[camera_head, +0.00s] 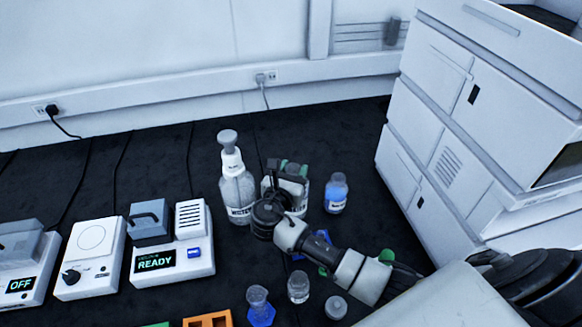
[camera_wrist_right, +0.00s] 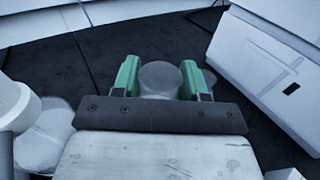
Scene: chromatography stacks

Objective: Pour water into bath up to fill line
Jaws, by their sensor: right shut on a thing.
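A clear bottle (camera_head: 236,190) with a grey pump-like top and a label that seems to read WATER stands on the dark bench in the head view. My right gripper (camera_head: 291,169) is just to its right, its green fingers partly hidden by its own wrist. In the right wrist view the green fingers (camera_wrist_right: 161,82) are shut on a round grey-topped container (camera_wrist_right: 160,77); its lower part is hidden. A white unit with a READY display (camera_head: 187,254) and a grey, handled block stands to the left; I cannot tell if it is the bath. No fill line is readable. My left gripper is out of view.
A bottle of blue liquid (camera_head: 336,194) stands right of my gripper. Small clear vessels (camera_head: 298,287) and an orange rack (camera_head: 208,319) are near the front. A white unit reading OFF (camera_head: 22,287) is far left. A tall white instrument stack (camera_head: 440,135) bounds the right.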

